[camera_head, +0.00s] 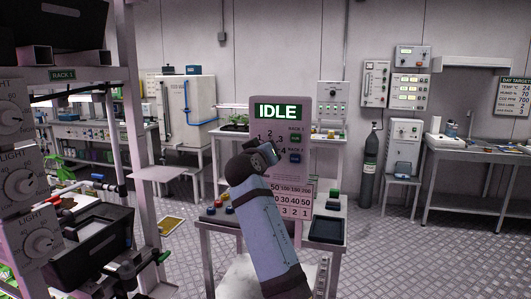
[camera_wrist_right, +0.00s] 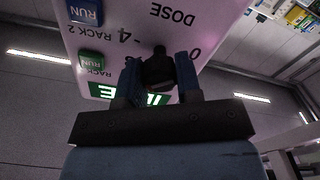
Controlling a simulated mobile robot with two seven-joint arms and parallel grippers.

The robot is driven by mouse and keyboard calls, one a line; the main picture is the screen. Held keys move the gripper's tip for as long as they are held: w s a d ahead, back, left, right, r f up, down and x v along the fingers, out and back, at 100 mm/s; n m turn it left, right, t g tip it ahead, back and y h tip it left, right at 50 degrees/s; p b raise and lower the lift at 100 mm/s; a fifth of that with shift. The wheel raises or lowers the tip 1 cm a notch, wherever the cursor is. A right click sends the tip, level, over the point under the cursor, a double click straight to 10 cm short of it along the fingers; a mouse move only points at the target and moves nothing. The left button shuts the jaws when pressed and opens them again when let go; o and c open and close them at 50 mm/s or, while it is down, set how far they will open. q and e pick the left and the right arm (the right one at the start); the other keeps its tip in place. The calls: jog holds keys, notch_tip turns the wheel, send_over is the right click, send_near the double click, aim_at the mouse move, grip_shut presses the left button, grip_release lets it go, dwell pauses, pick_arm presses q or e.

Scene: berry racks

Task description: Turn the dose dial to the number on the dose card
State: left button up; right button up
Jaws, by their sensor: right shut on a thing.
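The dose panel (camera_head: 308,110) is an upright pale board with a green IDLE display (camera_head: 278,112), numbers around a dial position and RUN buttons at right. My right arm reaches up to it from below, and its gripper (camera_head: 262,155) covers the dial in the head view. In the right wrist view the panel (camera_wrist_right: 130,25) appears upside down. There the right gripper's two blue fingers (camera_wrist_right: 158,72) are shut on the dark dose dial (camera_wrist_right: 158,70), one on each side. The word DOSE and a 4 show near it; the dial's pointer setting cannot be read.
The panel stands on a small table (camera_head: 225,222) with coloured knobs and a dark tray (camera_head: 327,229). A rack with LIGHT dials (camera_head: 18,184) stands close at left. A DAY TARGETS sign (camera_head: 511,95) hangs at far right. Open floor (camera_head: 395,255) lies right of the table.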

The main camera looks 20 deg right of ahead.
jog(key=o, duration=0.9)
jog(key=shift+o, duration=0.2)
jog(key=v, duration=0.7)
jog(key=shift+s+a, duration=0.2)
